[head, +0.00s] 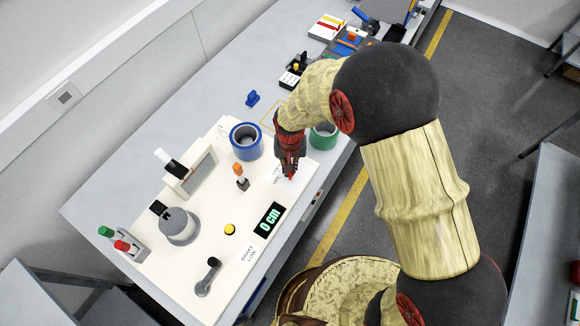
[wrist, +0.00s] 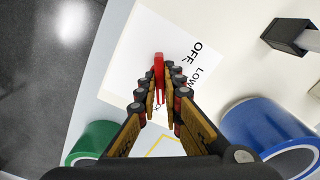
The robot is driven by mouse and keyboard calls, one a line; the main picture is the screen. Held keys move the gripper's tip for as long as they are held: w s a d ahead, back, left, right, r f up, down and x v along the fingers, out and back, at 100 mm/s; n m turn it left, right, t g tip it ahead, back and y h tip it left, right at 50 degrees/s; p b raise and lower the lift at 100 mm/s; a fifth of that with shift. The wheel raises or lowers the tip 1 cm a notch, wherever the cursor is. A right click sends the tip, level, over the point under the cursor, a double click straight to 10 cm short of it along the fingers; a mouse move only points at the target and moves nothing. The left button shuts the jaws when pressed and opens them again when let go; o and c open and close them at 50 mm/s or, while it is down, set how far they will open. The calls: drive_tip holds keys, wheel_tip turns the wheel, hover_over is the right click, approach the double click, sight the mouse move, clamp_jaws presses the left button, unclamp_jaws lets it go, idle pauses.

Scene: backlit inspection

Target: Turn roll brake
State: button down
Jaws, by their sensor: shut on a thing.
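The roll brake shows in the wrist view as a red lever (wrist: 158,66) standing on a white label plate (wrist: 140,50). The plate reads "OFF", "LOW" and a partly hidden word ending in "CK". My gripper (wrist: 159,88) is shut on the red lever, with a fingertip on each side of it. In the head view my gripper (head: 290,172) points down at the right end of the cream panel (head: 205,275). There the lever is mostly hidden by the fingers, and only a little red shows.
A blue ring (head: 246,141) and a green ring (head: 323,136) stand close to my gripper. An orange-topped switch (head: 239,172), a "0 cm" display (head: 269,219), a yellow button (head: 229,229) and a grey crank (head: 208,277) are on the panel. Small items lie at the bench's far end.

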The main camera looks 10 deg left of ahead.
idle(0.4)
drive_tip(key=c, duration=2)
unclamp_jaws()
drive_tip(key=shift+o, duration=0.4)
wheel_tip(320, 180, up, 12)
